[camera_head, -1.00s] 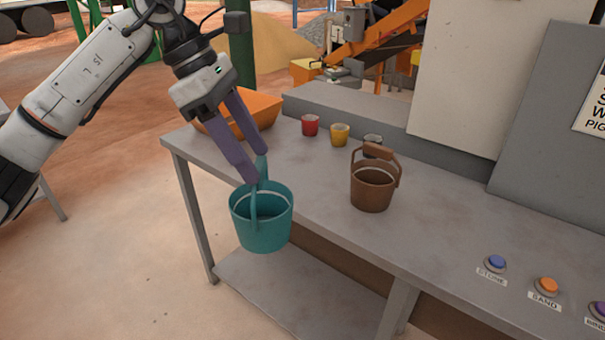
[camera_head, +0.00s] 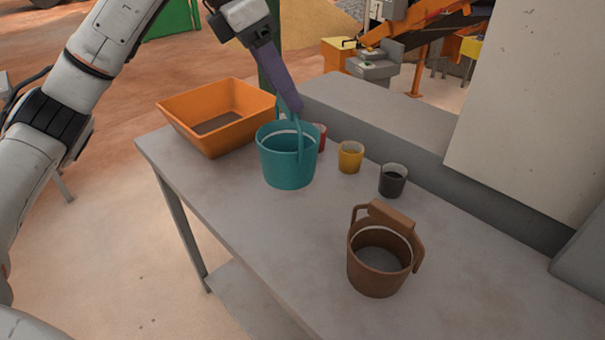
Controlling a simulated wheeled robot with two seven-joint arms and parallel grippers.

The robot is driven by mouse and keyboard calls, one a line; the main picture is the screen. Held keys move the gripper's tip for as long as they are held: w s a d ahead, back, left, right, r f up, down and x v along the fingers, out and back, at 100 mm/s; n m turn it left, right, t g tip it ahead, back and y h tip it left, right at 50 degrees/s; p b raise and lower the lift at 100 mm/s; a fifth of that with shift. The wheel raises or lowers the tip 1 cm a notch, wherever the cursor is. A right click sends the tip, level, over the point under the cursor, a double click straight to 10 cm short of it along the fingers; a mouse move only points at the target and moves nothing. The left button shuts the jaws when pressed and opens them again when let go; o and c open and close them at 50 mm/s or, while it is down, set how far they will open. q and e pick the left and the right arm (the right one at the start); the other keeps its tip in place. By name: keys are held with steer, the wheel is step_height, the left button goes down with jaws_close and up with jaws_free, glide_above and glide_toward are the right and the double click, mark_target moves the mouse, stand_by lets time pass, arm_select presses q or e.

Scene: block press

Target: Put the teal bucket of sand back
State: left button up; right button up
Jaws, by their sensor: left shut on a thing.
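The teal bucket (camera_head: 288,165) is upright over the table, right of the orange tray and in front of the small cups. I cannot tell whether its base touches the tabletop. My left gripper (camera_head: 291,108) is above it, its purple fingers shut on the raised teal handle. The bucket's contents cannot be made out. My right gripper is not in view.
An orange tray (camera_head: 172,112) sits at the table's left end. A red cup (camera_head: 320,137), partly hidden, a yellow cup (camera_head: 350,158) and a dark cup (camera_head: 392,183) line the back. A brown bucket (camera_head: 376,275) stands in front. The grey table (camera_head: 240,225) is clear at front left.

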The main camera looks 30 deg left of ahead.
mark_target(280, 134)
arm_select(q)
steer(key=shift+s+f, duration=0.2)
steer(key=shift+f, duration=2.1)
steer(key=shift+s+f, duration=0.15)
steer(key=shift+f, duration=2.15)
steer(key=shift+f, duration=0.15)
steer(key=o, duration=1.7)
steer(key=shift+o, duration=0.2)
steer(key=shift+r, duration=0.2)
steer(key=v, duration=1.2)
